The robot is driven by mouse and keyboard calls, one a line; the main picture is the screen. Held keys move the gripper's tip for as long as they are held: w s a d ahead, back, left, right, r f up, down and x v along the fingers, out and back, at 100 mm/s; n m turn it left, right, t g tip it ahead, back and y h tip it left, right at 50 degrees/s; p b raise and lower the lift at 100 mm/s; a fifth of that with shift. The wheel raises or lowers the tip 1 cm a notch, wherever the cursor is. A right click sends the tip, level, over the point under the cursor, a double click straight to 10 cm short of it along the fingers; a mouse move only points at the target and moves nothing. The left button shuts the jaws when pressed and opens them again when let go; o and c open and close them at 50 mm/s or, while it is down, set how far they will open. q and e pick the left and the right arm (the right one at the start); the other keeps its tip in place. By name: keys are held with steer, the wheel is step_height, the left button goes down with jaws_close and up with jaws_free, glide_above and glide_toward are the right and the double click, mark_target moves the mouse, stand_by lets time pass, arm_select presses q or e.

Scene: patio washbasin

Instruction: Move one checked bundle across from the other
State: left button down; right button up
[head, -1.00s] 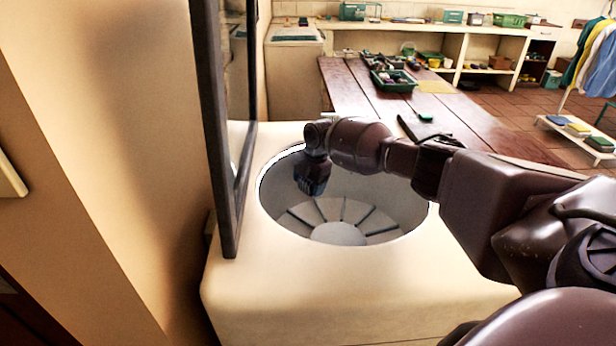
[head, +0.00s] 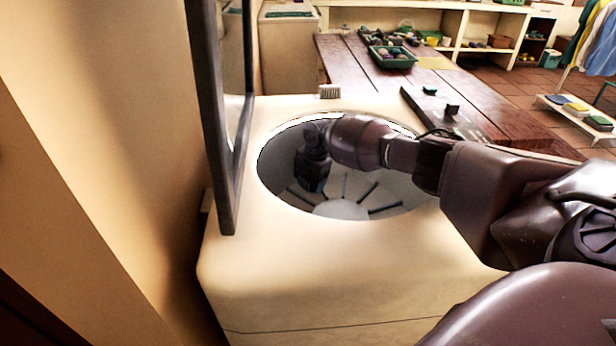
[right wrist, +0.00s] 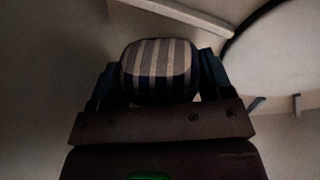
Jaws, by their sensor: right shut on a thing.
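In the right wrist view, a rounded checked bundle (right wrist: 158,62) with dark and pale bands sits between the fingers of my right gripper (right wrist: 159,76). The gripper is shut on it. In the head view, my right gripper (head: 313,178) points down inside the round grey basin (head: 342,209), near its left wall. The bundle cannot be made out in the head view. A second checked bundle is not visible in either view. My left gripper is not in view.
The basin sits in a cream cabinet (head: 310,265). A dark-framed upright panel (head: 221,160) stands close on its left. Behind is a wooden table (head: 365,85) with a green crate (head: 392,60). The basin's ribbed floor looks clear where visible.

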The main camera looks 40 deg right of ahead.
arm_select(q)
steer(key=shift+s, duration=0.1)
arm_select(e)
steer(key=shift+r, duration=0.1)
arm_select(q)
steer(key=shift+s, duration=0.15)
arm_select(e)
steer(key=o, duration=1.1)
steer(key=shift+r, duration=0.1)
steer(key=r, duration=0.3)
steer(key=r+p, duration=0.1)
steer(key=r, duration=0.2)
steer(key=s+d+r+p, duration=0.1)
steer(key=r, duration=0.2)
steer(key=shift+d+r, duration=0.1)
steer(key=shift+r, duration=0.05)
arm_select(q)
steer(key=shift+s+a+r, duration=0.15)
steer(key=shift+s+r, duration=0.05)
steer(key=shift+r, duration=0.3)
arm_select(e)
steer(key=shift+s+r, duration=0.25)
steer(key=shift+r, duration=0.3)
